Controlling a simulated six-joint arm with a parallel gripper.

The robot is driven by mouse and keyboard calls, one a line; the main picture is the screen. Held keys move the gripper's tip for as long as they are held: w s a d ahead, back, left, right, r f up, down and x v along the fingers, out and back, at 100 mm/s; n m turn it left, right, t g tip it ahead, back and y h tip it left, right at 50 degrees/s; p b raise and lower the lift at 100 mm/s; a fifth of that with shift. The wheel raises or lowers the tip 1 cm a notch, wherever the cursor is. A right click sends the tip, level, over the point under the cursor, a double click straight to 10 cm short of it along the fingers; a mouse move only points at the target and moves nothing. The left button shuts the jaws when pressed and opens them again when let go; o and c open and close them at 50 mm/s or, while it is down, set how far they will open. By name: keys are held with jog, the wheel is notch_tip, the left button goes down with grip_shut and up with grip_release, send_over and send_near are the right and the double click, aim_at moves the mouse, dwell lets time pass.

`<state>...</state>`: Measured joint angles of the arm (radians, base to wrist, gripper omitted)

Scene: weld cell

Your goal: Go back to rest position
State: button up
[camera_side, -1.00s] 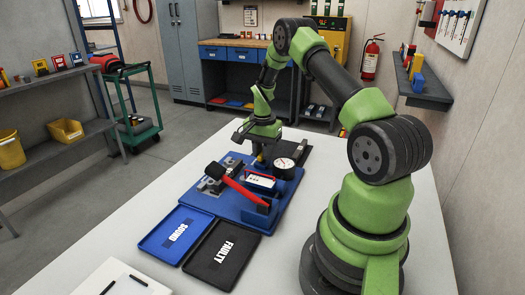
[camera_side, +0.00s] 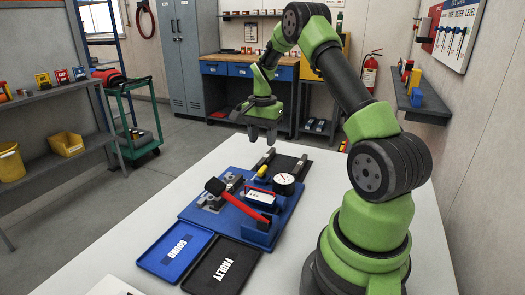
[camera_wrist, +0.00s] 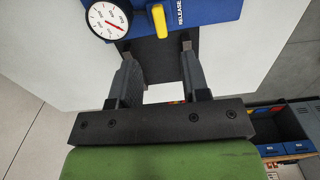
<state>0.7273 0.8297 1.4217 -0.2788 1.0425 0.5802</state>
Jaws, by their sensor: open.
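My gripper (camera_side: 262,133) is raised above the far end of the white table (camera_side: 130,226), clear of the things below it. In the wrist view my gripper (camera_wrist: 160,68) is open, its two dark fingers apart with nothing held between them. Below and in front of it lies a blue fixture board (camera_side: 192,214) with a red-handled clamp (camera_side: 236,195), a round white gauge (camera_side: 284,183) and a yellow lever (camera_side: 261,171). The gauge (camera_wrist: 108,20) and the yellow lever (camera_wrist: 159,20) also show in the wrist view.
A blue SOUND tray (camera_side: 150,264) and a black FAULTY tray (camera_side: 193,281) lie at the near side of the board. The space around my raised gripper is free.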

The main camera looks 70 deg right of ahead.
jog(key=shift+r, duration=0.35)
jog(key=shift+a+r, duration=0.1)
